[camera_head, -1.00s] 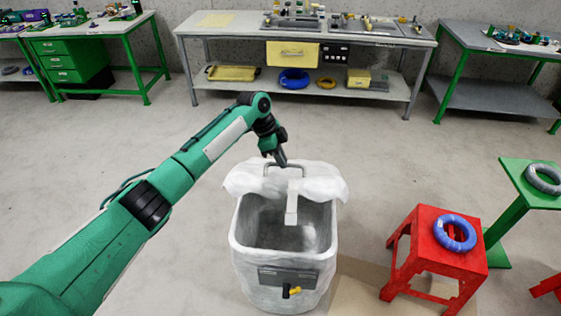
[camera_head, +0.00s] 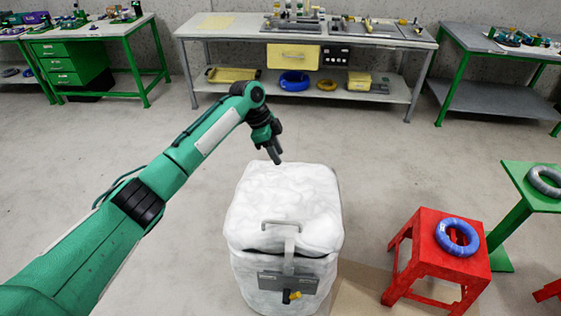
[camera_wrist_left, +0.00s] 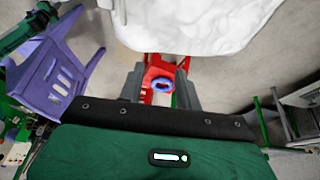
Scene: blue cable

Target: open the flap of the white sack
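The white sack (camera_head: 285,210) stands on the floor in the middle of the head view. Its flap lies down over the opening, so the inside is hidden. A grey handle (camera_head: 281,223) sits on the flap near its front edge. A grey plate with a yellow-tipped latch (camera_head: 291,295) is on the sack's front. My left gripper (camera_head: 276,157) is beyond the sack's far edge, apart from the handle. In the left wrist view, its fingers (camera_wrist_left: 160,85) are apart with nothing between them, and the white sack (camera_wrist_left: 195,22) fills the top. My right gripper is not in view.
A red stool (camera_head: 435,258) with a blue cable coil (camera_head: 456,238) stands right of the sack. A green stool (camera_head: 520,190) holds a grey coil (camera_head: 545,181). A workbench (camera_head: 215,32) stands at the back. A purple chair (camera_wrist_left: 60,75) shows in the wrist view. Floor left of the sack is clear.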

